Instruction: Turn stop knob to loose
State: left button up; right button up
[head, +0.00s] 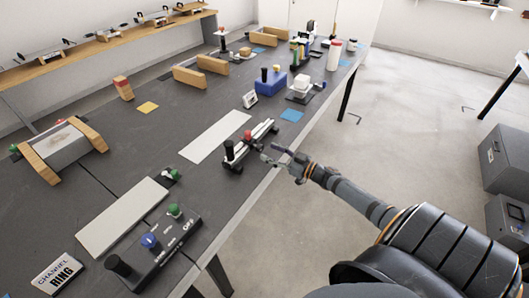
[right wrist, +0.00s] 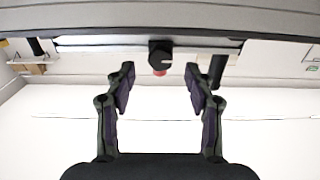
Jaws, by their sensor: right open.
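A black rail device (head: 250,143) lies on the dark table near its front edge. It has a red knob (head: 248,135) on top and a black upright post (head: 229,149) at its left end. In the right wrist view a round black knob (right wrist: 160,54) with a pale mark faces me, with red showing just below it. My right gripper (head: 276,154) is beside the device's front side, over the table edge. In the right wrist view its open fingers (right wrist: 160,88) are spread on either side of the knob's line, apart from it and empty. I cannot read the knob's setting. My left gripper is not in view.
A long white plate (head: 210,136) lies behind the device. A box with green and blue knobs (head: 155,250) stands at the near left. A blue block (head: 273,80) and a small display (head: 250,99) stand farther back.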

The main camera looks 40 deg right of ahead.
aim_at(262, 148)
jog(key=shift+x, duration=1.6)
jog(key=shift+a, duration=0.1)
grip_shut()
